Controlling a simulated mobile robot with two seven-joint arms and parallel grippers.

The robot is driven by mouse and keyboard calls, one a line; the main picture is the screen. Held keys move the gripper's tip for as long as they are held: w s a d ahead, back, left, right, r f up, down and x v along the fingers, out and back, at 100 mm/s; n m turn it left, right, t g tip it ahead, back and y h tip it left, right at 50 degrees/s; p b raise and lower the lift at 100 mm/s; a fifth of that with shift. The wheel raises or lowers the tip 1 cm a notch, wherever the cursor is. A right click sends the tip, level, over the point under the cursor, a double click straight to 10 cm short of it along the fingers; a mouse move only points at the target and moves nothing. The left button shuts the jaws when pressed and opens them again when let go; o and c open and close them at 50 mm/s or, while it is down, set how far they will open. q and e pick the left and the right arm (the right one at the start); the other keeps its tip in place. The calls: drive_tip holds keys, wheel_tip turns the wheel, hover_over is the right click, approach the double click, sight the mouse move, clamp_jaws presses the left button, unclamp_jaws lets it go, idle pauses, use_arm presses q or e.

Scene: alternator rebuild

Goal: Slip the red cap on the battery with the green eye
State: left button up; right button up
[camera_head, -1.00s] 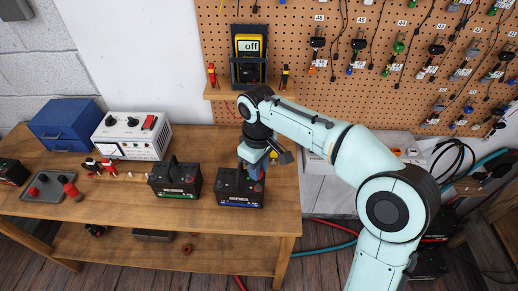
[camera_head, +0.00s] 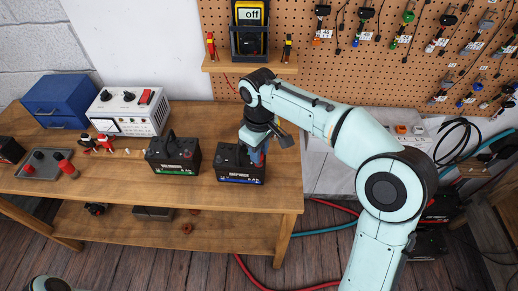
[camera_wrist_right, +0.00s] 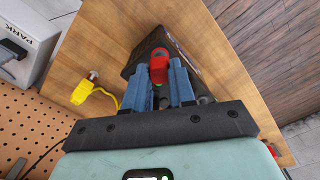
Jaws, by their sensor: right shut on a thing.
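My right gripper (camera_head: 257,160) is at the top of the black battery with the blue stripe (camera_head: 240,176), near its right end. In the right wrist view the blue fingers (camera_wrist_right: 160,88) are shut on a red cap (camera_wrist_right: 159,66), over the dark battery (camera_wrist_right: 145,50). The fingers and arm hide part of the battery's top, and I cannot tell whether the cap is seated on a post. A second black battery, with a green stripe (camera_head: 174,166), stands to its left. No green eye can be made out on either battery. My left gripper is not in view.
A grey tray (camera_head: 38,173) with red and dark pieces lies at the bench's left. A white instrument (camera_head: 130,112) and a blue box (camera_head: 57,100) stand behind. A yellow clip (camera_wrist_right: 80,94) shows in the wrist view. The bench (camera_head: 120,200) is clear in front.

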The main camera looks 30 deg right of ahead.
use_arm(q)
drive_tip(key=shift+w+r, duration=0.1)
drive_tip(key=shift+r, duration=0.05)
use_arm(e)
drive_tip(key=shift+s, duration=0.1)
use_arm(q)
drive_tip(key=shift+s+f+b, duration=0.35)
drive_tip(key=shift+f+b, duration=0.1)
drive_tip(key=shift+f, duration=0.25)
use_arm(e)
drive_tip(key=shift+f, duration=1.1)
drive_tip(key=o, duration=0.8)
drive_tip(key=shift+o, duration=0.2)
drive_tip(key=shift+r, duration=0.1)
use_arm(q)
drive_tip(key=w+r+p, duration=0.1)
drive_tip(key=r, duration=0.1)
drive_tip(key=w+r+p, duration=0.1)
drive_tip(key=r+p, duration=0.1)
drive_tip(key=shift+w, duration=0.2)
use_arm(e)
wheel_tip(320, 180, up, 13)
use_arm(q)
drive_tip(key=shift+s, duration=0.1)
